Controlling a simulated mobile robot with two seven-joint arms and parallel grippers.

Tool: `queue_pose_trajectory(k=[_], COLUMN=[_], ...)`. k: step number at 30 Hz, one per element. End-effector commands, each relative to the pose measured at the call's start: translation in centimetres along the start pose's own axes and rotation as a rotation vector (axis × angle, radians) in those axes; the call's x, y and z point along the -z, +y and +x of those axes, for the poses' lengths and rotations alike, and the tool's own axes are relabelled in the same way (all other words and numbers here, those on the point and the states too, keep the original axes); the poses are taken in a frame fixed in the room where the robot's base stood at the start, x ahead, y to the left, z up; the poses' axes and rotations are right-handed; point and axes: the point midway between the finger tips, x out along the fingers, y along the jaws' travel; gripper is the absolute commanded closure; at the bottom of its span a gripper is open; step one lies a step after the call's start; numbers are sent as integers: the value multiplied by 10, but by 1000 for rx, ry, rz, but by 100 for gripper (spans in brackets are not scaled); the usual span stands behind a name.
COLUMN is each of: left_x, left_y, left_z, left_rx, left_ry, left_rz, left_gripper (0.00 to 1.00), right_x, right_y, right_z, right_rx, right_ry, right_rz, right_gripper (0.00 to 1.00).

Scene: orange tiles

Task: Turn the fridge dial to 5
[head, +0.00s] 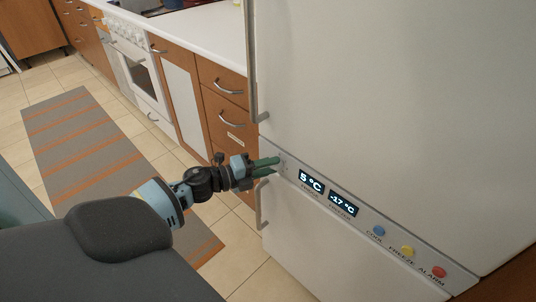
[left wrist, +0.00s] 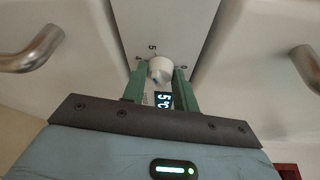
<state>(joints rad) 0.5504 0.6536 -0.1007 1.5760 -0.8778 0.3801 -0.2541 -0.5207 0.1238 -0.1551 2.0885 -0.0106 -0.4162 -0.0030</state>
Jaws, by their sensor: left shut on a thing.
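The white fridge (head: 380,110) has a control strip (head: 357,217) across its front. The fridge dial (left wrist: 160,69) is a round white knob at the strip's left end, with scale marks around it in the left wrist view. A "5" mark stands above the dial. A display (head: 311,182) reads 5 °C, and the one beside it (head: 343,203) reads -17 °C. My left gripper (head: 272,166) has green fingers, also in the left wrist view (left wrist: 160,78), shut on the dial from both sides. In the head view the dial is mostly hidden by the fingers. My right gripper is out of view.
Blue (head: 379,230), yellow (head: 407,251) and red (head: 439,271) buttons sit along the strip to the right. Metal door handles (head: 257,80) stand out above and below the strip near my left gripper. Wooden drawers (head: 225,100) stand to the left.

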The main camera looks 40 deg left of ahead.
Motion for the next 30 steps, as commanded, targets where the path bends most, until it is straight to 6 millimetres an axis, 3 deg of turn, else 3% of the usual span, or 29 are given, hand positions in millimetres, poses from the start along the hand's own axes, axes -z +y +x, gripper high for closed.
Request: queue_pose_trajectory(k=[5, 6, 10, 21, 30], left_x=[0, 0, 0, 0, 1], left_y=[1, 1, 1, 1, 2], left_z=[0, 0, 0, -4, -42], left_rx=[-2, -2, -1, -1, -3], left_ry=[1, 1, 1, 0, 0], left_rz=[1, 0, 0, -1, -2], left_gripper=[94, 67, 50, 50, 50], right_x=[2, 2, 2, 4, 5], right_y=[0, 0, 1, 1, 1], right_z=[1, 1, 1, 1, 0], right_rx=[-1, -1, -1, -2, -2], right_ry=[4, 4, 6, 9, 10], right_rz=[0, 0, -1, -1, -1], right_gripper=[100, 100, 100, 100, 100])
